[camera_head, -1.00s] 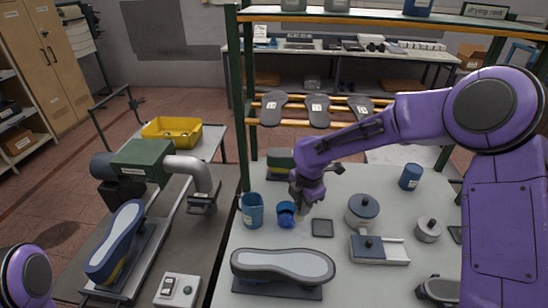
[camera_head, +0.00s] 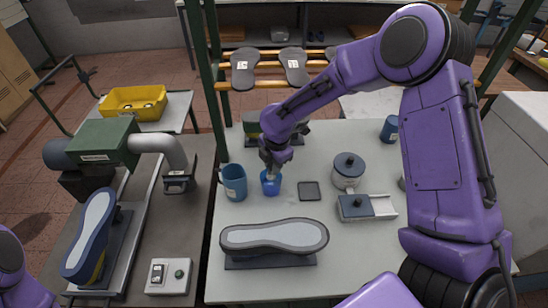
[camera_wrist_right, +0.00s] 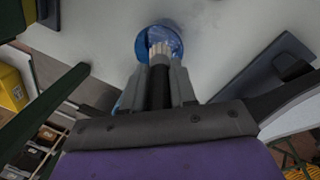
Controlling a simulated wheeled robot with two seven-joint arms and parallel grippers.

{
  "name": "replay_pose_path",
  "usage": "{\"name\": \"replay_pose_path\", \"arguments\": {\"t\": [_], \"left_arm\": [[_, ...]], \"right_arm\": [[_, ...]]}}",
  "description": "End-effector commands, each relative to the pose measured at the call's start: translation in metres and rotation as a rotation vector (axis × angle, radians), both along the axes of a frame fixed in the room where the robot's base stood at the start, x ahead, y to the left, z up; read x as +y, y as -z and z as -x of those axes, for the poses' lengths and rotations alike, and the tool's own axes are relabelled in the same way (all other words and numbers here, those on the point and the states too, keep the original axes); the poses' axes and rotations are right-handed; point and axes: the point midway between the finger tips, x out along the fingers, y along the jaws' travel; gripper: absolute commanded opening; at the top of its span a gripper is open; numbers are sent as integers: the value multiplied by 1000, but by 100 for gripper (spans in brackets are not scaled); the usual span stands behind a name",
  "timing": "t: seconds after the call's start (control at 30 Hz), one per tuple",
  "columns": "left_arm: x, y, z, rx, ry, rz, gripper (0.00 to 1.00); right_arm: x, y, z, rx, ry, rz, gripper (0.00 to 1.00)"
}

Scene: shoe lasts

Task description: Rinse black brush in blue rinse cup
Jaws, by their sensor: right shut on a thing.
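The small blue rinse cup (camera_head: 269,187) stands on the pale bench, right of a larger blue mug. My right gripper (camera_head: 271,168) is directly above it, pointing down. In the right wrist view, the gripper (camera_wrist_right: 158,80) is shut on the black brush (camera_wrist_right: 159,92). The brush's pale bristles (camera_wrist_right: 160,49) are over or inside the opening of the blue cup (camera_wrist_right: 145,47). How deep they reach, I cannot tell. Only a purple part of my left arm shows at the lower left; its gripper is out of frame.
The blue mug (camera_head: 233,183) stands close left of the cup. A dark square pad (camera_head: 309,191) and a lidded grey pot (camera_head: 348,172) are to the right. A shoe sole on a stand (camera_head: 274,238) lies in front. Green rack posts rise behind.

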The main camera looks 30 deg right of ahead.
Motion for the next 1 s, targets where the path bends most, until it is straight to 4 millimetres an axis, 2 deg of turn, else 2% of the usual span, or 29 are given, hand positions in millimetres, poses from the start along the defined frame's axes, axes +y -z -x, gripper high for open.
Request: {"name": "replay_pose_path", "arguments": {"t": [0.03,0.1,0.5,1.0], "left_arm": [[0,8,0,-1,0,-1,100],[0,12,0,-1,0,0,100],[0,32,0,0,0,0,100],[0,33,0,0,0,0,100]], "right_arm": [[0,11,-1,2,-1,1,0],[0,20,-1,4,-1,1,0],[0,59,-1,2,-2,1,0],[0,64,-1,2,-1,1,0]]}}
